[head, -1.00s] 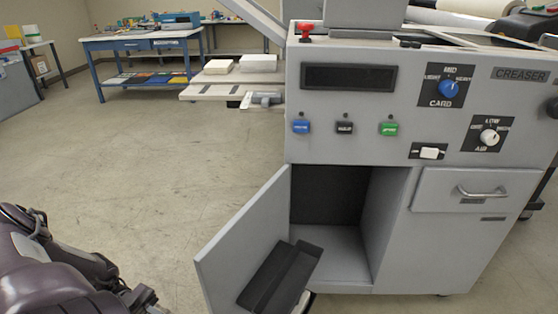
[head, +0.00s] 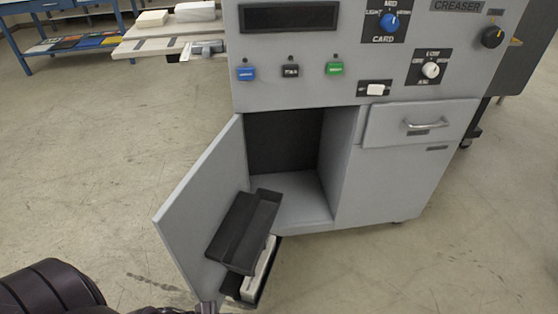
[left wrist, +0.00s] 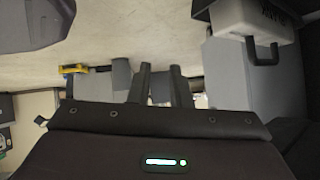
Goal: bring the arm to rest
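My left arm (head: 50,288) enters the head view at the lower left, near the open door's lower edge; its gripper cannot be made out there. In the left wrist view the two dark fingers of my left gripper (left wrist: 160,84) stand apart, with a gap between them and nothing seen held. My right arm and gripper are in neither view.
The grey creaser cabinet (head: 390,175) stands ahead. Its door (head: 195,205) is swung open to the left, with black trays (head: 245,230) on its inner side. The drawer (head: 420,122) looks shut. A shelf (head: 150,46) juts left. Floor (head: 90,150) at left is clear.

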